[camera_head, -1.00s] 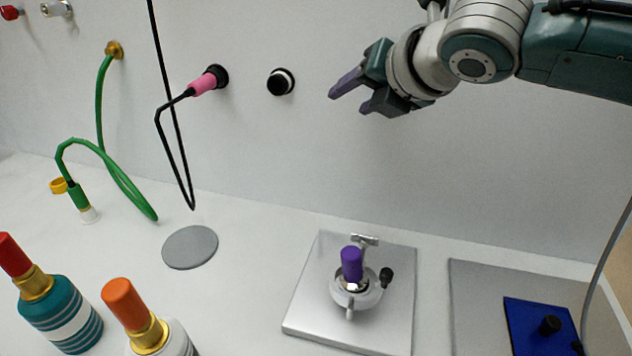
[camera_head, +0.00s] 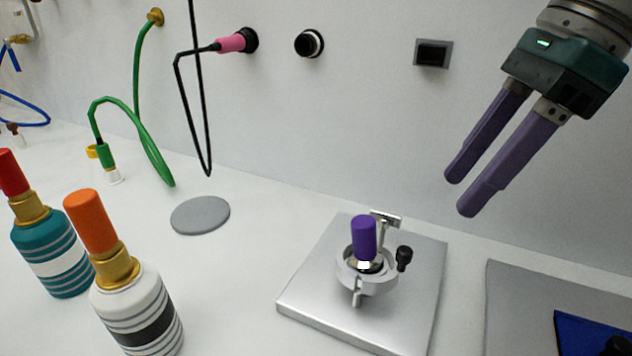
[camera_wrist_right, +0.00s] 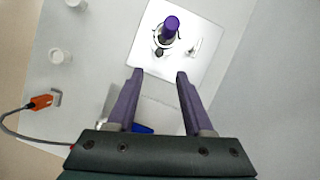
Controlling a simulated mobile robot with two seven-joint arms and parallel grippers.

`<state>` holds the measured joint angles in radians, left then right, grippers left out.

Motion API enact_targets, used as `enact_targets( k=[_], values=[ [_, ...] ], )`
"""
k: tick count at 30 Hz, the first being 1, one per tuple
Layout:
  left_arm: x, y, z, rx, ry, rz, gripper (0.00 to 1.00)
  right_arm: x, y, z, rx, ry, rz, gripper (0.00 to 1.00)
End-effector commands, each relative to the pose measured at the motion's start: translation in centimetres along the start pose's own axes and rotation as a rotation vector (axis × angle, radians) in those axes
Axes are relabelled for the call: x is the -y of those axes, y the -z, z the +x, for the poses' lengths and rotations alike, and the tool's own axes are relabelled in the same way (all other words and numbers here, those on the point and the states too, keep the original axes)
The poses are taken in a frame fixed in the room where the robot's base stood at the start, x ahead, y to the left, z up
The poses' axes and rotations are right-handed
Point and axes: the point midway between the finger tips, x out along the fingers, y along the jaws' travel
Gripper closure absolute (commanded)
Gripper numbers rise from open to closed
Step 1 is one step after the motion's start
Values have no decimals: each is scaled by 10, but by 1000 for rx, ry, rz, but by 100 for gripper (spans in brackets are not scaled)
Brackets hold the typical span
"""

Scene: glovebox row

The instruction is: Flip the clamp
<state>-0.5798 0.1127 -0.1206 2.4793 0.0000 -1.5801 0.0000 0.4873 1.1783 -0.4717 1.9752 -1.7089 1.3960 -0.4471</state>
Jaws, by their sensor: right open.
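The clamp is a small metal fixture (camera_head: 356,276) with an upright purple handle (camera_head: 363,238) and a black knob (camera_head: 404,257) on its right side. It stands on a square silver plate (camera_head: 420,300). In the right wrist view the purple handle (camera_wrist_right: 172,23) shows at the top, beyond the fingertips. My right gripper (camera_head: 457,192) is open and empty, with long purple fingers pointing down and left. It is above and to the right of the clamp, apart from it. My left gripper is not in view.
An orange-capped bottle (camera_head: 135,305) and a red-capped bottle (camera_head: 50,250) stand at left. A grey disc (camera_head: 200,215) lies left of the plate. A grey panel with a blue piece (camera_head: 585,335) is at right. A green hose (camera_head: 140,140) and black cable hang by the wall.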

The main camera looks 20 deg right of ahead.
Motion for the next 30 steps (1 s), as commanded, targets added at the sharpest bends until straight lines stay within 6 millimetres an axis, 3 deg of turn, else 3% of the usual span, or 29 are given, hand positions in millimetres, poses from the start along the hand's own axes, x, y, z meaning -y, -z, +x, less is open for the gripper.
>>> enact_targets(
  k=[9, 15, 26, 30],
  values=[
    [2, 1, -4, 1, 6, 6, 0, -2, -2, 58, 6, -8, 1, 49],
    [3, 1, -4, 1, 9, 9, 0, -2, -2, 85, 6, -6, 0, 49],
    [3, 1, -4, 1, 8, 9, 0, -1, -2, 93, 5, -4, -2, 49],
    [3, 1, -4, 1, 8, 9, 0, -1, -2, 93, 5, -4, -2, 62]
  ],
)
